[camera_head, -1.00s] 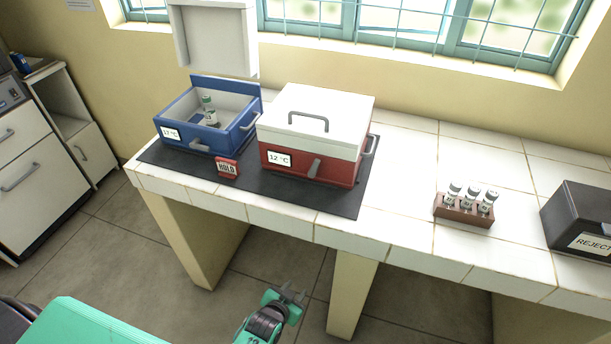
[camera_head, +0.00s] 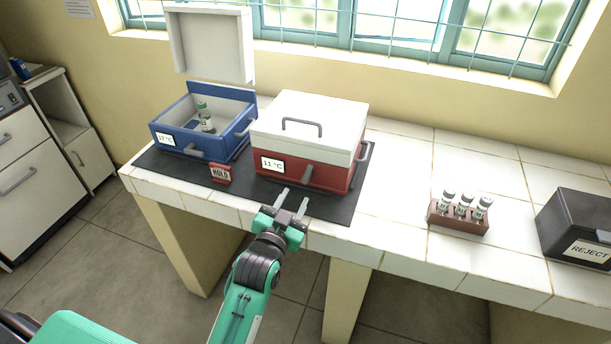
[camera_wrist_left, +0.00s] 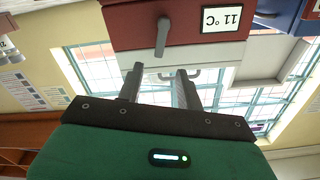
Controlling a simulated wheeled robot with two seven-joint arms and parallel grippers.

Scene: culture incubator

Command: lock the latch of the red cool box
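The red cool box (camera_head: 335,178) stands on a dark mat with its white lid (camera_head: 312,112) shut. Its label reads 11 °C. The grey latch (camera_head: 308,172) is on the front face, right of the label. In the left wrist view the latch (camera_wrist_left: 162,38) stands close to upright, slightly tilted, on the red front (camera_wrist_left: 125,25). My left gripper (camera_head: 292,199) is open and empty, in front of the box and short of the latch. Its two fingers (camera_wrist_left: 160,88) are apart in the left wrist view, with nothing between them. My right gripper is not in view.
Left of the red box is an open blue cool box (camera_head: 172,138) holding a vial. A red HOLD sign (camera_head: 221,174) stands at the mat's front. A vial rack (camera_head: 458,222) and a dark REJECT box (camera_head: 580,225) are to the right. The tiles between are clear.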

